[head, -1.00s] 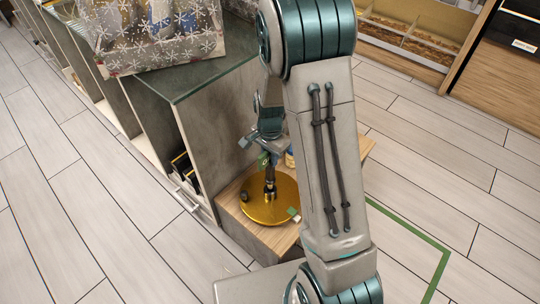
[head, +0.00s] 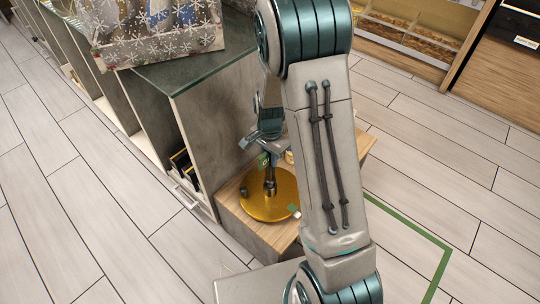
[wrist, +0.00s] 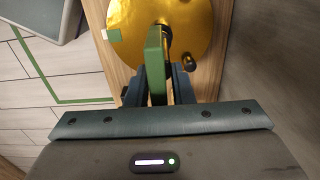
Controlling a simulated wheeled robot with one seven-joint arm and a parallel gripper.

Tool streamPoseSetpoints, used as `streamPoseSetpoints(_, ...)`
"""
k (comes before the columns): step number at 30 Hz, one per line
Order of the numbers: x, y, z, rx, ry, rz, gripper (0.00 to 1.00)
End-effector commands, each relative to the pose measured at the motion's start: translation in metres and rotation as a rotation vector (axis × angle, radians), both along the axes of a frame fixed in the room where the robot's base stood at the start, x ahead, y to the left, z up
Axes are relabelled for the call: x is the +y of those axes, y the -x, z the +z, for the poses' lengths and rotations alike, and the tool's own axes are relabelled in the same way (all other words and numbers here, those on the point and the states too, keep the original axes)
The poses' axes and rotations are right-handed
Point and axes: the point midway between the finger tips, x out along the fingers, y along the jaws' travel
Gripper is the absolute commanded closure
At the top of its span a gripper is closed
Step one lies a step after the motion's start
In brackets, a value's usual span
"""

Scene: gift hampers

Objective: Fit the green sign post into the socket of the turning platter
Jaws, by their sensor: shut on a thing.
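The gold turning platter (head: 266,207) lies on a wooden surface and also fills the top of the wrist view (wrist: 130,18). The green sign post shows its green plate edge-on in the wrist view (wrist: 155,62), between the fingers of my gripper (wrist: 157,90). My gripper is shut on it, above the platter. In the head view, the dark post (head: 270,179) stands about upright below my gripper (head: 264,152). Its lower end meets the socket area near the platter's middle. I cannot tell whether it is inside the socket, as the post and gripper hide the opening.
A small dark knob (wrist: 190,64) stands on the platter. A pale and green tag (wrist: 111,35) sits at its rim. A tall grey cabinet (head: 205,110) rises close beside the platter. The floor (head: 430,190) to the right is clear, with a green line on it.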

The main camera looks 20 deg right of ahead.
Motion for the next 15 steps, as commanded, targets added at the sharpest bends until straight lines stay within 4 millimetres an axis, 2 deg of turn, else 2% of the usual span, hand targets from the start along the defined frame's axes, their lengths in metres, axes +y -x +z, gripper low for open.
streamPoseSetpoints(15,0.000,0.000,-0.014,0.000,0.000,0.000,1.00)
